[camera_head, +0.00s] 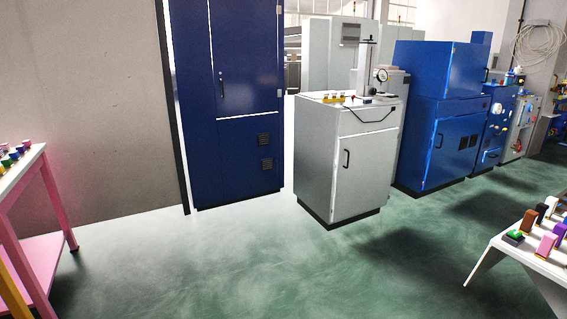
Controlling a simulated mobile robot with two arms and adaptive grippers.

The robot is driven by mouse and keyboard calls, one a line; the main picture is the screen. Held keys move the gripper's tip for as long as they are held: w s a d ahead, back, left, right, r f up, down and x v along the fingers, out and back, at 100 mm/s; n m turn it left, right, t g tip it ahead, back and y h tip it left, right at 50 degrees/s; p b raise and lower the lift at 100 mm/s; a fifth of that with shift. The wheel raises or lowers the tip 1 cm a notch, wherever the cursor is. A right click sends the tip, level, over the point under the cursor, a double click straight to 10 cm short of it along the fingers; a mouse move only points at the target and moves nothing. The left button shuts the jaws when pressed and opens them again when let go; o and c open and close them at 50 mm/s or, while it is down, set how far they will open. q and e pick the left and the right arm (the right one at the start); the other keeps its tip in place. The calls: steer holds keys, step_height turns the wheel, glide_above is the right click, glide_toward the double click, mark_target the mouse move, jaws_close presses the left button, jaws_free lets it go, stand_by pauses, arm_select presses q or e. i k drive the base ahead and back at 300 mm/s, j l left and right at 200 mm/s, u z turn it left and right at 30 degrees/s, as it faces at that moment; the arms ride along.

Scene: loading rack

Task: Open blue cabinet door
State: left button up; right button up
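A tall dark blue cabinet (198,120) stands against the wall at the centre left in the head view. Its upper door (245,70) looks shut and has a small dark vertical handle (221,84) near its left edge. Two dark vents sit low on its front. A brighter blue cabinet (425,140) stands further right, with a handle (437,143) on its lower door, which looks shut. Which cabinet the task means cannot be told from the picture. Neither of my grippers shows in this view.
A grey-white cabinet (345,185) with a gauge stand on top stands between the blue cabinets. A pink table (40,195) is at the left edge. A white table (510,250) with small coloured items is at lower right. The green floor (260,260) between is clear.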

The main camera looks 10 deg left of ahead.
mark_target(243, 34)
steer(key=i+j+u, duration=0.3)
steer(key=i, duration=0.6)
steer(key=i+u, duration=0.35)
steer(key=i, duration=2.85)
